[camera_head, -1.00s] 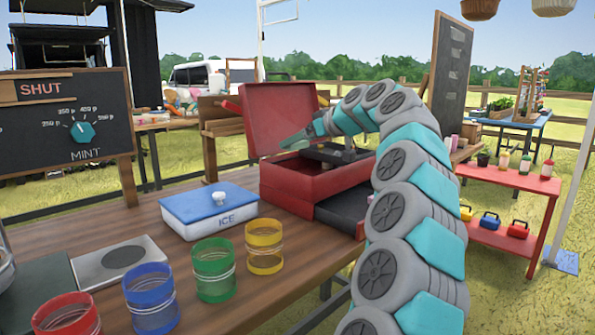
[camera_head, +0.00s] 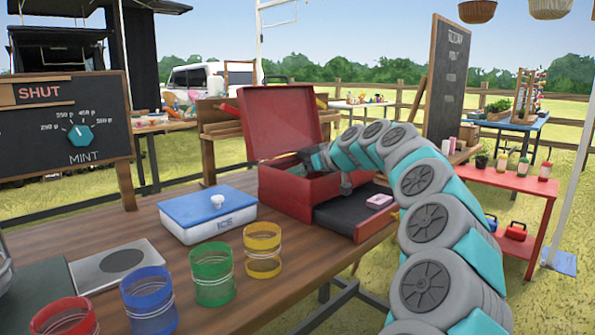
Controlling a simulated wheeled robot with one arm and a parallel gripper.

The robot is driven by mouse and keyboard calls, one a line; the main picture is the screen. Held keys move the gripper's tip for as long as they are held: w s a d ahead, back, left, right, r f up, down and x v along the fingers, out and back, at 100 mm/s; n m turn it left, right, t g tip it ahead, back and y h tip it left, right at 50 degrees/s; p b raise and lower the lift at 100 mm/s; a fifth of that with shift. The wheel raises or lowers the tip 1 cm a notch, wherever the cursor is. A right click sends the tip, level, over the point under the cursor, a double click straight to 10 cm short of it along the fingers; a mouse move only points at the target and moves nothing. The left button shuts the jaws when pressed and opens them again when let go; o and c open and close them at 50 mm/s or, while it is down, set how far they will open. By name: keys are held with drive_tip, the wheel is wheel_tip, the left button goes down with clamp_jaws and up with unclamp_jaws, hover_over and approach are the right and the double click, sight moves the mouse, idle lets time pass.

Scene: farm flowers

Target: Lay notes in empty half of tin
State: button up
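The red tin (camera_head: 285,199) stands on the wooden table with its lid (camera_head: 283,122) raised at the back. A flat black tray (camera_head: 343,211) sits low at its front right. A small pink block (camera_head: 380,201), perhaps the notes, lies on the black tray near its right end. My gripper is at the end of the teal and grey arm, reaching down at the tin's opening. Its fingertips are hidden by the tin and my arm, so I cannot tell whether it is open or holding anything. The inside of the tin is mostly hidden too.
A white and blue ICE box (camera_head: 205,216) stands left of the tin. Yellow (camera_head: 263,251), green (camera_head: 212,272), blue (camera_head: 149,300) and red (camera_head: 66,318) cups line the table front. A red shelf (camera_head: 505,180) stands right, beyond my arm.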

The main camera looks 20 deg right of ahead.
drive_tip(key=shift+f+b, duration=0.4)
drive_tip(key=shift+b, duration=0.05)
drive_tip(key=shift+f+b, duration=0.25)
drive_tip(key=shift+b, duration=0.05)
drive_tip(key=o, duration=1.1)
drive_tip(key=shift+r, duration=0.1)
drive_tip(key=shift+r+p, duration=0.7)
drive_tip(key=shift+p, duration=0.15)
drive_tip(key=b+v, duration=0.2)
drive_tip(key=v, duration=1)
drive_tip(key=shift+s+f, duration=0.1)
drive_tip(key=shift+f, duration=0.05)
